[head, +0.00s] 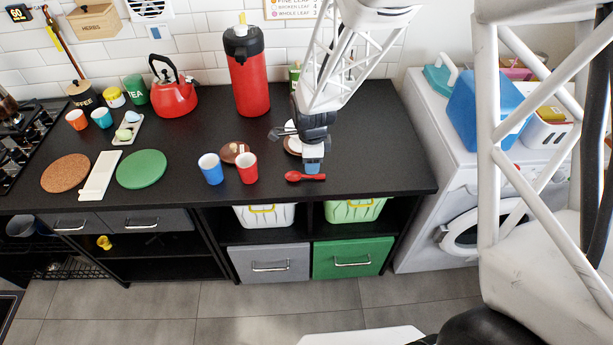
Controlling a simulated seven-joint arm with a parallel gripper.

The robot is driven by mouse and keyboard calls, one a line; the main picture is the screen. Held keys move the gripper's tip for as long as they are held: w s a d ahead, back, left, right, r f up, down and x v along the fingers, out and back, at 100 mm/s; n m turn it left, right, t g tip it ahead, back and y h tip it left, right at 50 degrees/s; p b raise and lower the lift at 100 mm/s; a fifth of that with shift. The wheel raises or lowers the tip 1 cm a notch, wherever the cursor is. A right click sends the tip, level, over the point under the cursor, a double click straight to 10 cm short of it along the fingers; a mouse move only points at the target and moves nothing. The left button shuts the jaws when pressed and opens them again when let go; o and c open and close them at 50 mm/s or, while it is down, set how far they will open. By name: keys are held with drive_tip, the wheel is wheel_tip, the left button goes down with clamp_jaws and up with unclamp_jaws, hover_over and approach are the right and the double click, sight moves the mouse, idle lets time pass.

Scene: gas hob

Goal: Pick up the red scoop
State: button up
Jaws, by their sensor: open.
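The red scoop (305,177) lies on the black counter near its front edge, with its bowl towards the left and its short handle towards the right. My gripper (300,133) is above the counter, behind the scoop in the picture. Its jaws are apart and nothing shows between them. The scoop is clear of the gripper and fully visible.
A small blue and white object (313,160) stands just behind the scoop. A red cup (247,168) and blue cup (210,169) stand to the left. The counter (375,165) is bare to the right.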

sight(306, 177)
drive_tip(key=shift+f, duration=0.15)
drive_tip(key=shift+d+f, duration=0.2)
drive_tip(key=shift+f, duration=2.25)
drive_tip(key=shift+s, duration=0.1)
drive_tip(key=shift+c, duration=0.3)
clamp_jaws()
